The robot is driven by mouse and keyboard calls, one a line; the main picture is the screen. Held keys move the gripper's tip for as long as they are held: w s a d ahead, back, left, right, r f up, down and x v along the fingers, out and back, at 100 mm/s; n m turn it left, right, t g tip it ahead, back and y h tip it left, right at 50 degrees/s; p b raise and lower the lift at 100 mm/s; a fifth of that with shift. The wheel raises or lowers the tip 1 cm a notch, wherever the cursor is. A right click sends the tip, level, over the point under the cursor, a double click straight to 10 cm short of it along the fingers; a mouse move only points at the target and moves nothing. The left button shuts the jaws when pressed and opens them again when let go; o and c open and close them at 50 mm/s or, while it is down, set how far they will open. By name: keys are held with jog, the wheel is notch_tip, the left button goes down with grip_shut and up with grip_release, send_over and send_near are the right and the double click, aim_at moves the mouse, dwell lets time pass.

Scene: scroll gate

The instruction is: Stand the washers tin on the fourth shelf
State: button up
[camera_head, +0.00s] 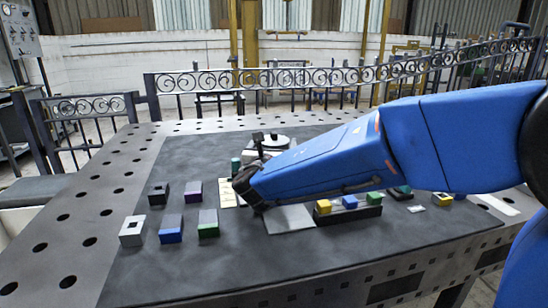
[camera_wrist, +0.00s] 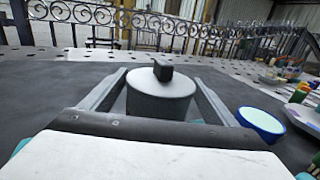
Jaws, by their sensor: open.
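No washers tin and no shelf can be made out in either view. My gripper (camera_wrist: 158,78) is open in the wrist view, its two fingers pointing away over the table. A dark round pot (camera_wrist: 160,105) with a pale lid and black knob shows between the fingers. I cannot tell whether it is between them or beyond them, and no contact is visible. In the head view my gripper (camera_head: 246,188) is low over the dark mat, and its fingers are mostly hidden. A pale-lidded round thing (camera_head: 277,141) stands just behind my arm there.
A white block (camera_head: 132,231), a blue block (camera_head: 171,229), a green block (camera_head: 208,224) and darker ones stand at left. A black rack (camera_head: 348,215) with coloured blocks is right of my gripper. A blue-rimmed bowl (camera_wrist: 262,122) is right of the pot.

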jog(key=c, duration=0.9)
notch_tip(320, 180, up, 10)
dwell(0.6)
